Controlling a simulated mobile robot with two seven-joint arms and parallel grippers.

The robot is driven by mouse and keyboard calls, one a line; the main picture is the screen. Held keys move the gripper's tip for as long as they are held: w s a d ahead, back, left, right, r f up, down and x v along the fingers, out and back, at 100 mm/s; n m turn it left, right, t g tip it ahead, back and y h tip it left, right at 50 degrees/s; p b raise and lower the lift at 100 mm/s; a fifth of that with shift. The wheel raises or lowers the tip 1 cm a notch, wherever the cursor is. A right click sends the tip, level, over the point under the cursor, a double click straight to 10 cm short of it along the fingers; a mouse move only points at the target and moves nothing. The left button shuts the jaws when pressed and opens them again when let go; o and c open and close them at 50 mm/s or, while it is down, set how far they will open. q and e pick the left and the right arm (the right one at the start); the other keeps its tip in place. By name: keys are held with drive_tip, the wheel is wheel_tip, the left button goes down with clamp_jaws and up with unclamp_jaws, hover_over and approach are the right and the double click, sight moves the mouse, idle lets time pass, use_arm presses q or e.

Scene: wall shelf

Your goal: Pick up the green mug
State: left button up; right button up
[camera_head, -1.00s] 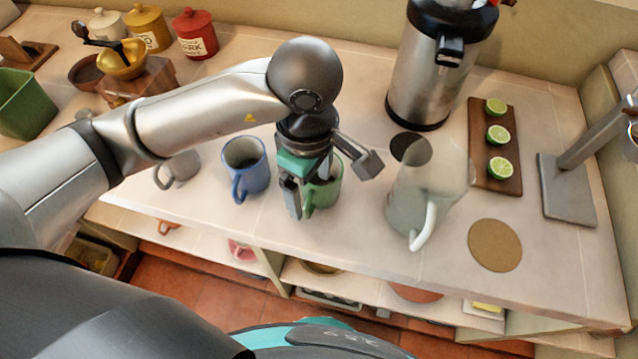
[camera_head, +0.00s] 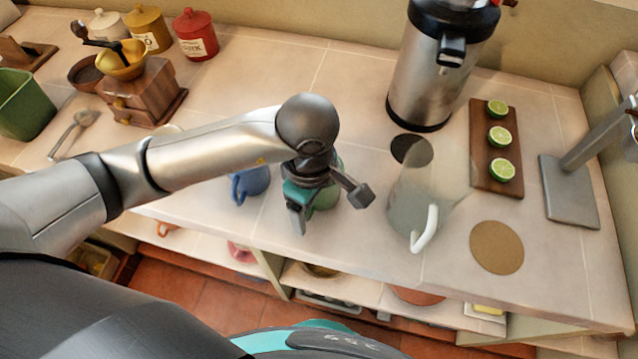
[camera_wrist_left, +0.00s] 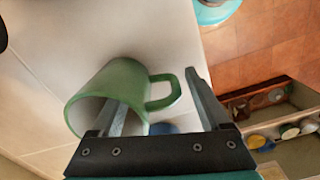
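The green mug (camera_head: 325,198) stands on the counter, mostly hidden behind my left gripper (camera_head: 331,211) in the head view. In the left wrist view the green mug (camera_wrist_left: 108,80) shows its open rim at the lower left and its handle toward the right. My left gripper (camera_wrist_left: 156,87) is open. One finger overlaps the mug's mouth and near wall, and the other is beyond the handle, so the handle side lies between them. I cannot tell whether a finger touches the mug. My right gripper is in neither view.
A blue mug (camera_head: 250,184) stands just left of the green mug, partly behind my arm. A clear pitcher (camera_head: 415,205) stands to the right. A steel dispenser (camera_head: 437,80) and a lime board (camera_head: 484,165) are farther back. The counter's front edge is close by.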

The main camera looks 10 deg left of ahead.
use_arm(q)
clamp_jaws()
idle(0.4)
